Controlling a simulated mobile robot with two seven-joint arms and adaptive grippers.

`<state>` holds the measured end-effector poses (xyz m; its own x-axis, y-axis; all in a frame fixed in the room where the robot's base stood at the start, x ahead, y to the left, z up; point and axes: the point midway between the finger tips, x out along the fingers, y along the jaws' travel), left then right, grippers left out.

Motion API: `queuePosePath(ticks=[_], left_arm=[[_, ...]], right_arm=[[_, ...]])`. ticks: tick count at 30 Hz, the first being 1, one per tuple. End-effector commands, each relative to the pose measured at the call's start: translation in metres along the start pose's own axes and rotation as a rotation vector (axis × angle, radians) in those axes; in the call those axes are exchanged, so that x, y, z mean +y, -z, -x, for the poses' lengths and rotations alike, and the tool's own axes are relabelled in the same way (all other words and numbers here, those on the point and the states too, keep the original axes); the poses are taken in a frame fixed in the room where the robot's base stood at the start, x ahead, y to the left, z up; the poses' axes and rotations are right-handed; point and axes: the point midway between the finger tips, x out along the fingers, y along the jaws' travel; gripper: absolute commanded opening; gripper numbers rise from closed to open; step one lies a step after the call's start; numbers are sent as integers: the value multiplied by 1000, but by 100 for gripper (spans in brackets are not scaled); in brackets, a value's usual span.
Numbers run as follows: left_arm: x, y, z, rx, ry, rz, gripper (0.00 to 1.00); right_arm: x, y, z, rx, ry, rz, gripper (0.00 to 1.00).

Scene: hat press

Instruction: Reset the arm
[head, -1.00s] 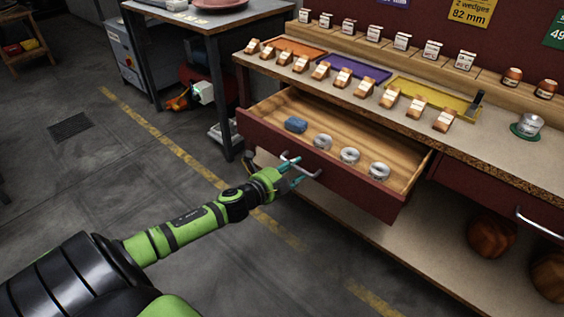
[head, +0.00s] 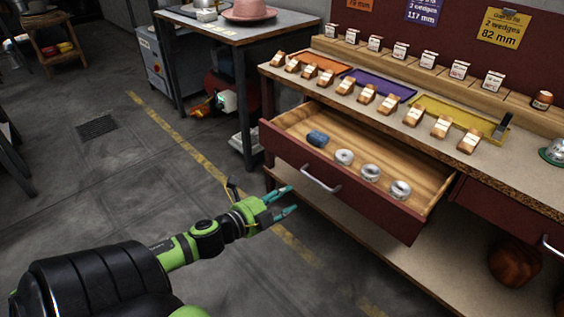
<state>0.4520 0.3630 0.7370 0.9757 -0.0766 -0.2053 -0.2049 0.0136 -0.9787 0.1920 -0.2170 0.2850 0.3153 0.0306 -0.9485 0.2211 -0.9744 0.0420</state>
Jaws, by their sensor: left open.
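My left arm is green and black and comes in from the lower left. My left gripper (head: 290,199) has teal fingers. It is open and empty, over the floor in front of the bench and below and left of the drawer handle. It is apart from the handle (head: 320,180). The drawer (head: 380,206) is pulled open under the bench top. In it lie a blue roll-like object (head: 317,138) and a row of 3 silvery round pieces (head: 371,172). My right gripper is not in view.
The bench top holds several wooden wedges (head: 389,103), an orange tray (head: 318,68), a purple tray (head: 390,86) and a yellow tray (head: 450,116). A side table (head: 262,31) with a pink hat (head: 249,9) stands at the back. The floor left of my arm is clear.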

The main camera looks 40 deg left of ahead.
Motion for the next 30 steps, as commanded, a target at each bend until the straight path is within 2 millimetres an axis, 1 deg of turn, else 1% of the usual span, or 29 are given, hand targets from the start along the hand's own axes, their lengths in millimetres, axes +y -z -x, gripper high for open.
queuePosePath(ticks=[14, 17, 20, 21, 23, 24, 26, 27, 29, 30], left_arm=[[0, 0, 0, 0, 0, 1, 43], [7, -5, 0, -17, -17, 24, 43], [37, -21, 2, -77, -80, 111, 43], [57, -30, 6, -114, -120, 168, 43], [94, -41, 13, -180, -191, 269, 43], [122, -45, 21, -228, -242, 345, 43], [166, -46, 36, -299, -321, 460, 43], [194, -42, 48, -345, -374, 535, 43], [235, -32, 67, -413, -450, 642, 43], [260, -23, 82, -458, -503, 709, 43]], right_arm=[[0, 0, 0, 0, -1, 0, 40], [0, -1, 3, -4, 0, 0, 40], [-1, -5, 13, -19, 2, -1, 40], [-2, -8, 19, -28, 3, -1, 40], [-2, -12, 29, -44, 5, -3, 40], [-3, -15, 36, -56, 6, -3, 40], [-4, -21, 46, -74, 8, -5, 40], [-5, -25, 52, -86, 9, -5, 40], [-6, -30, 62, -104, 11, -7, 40], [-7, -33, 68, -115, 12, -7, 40]])
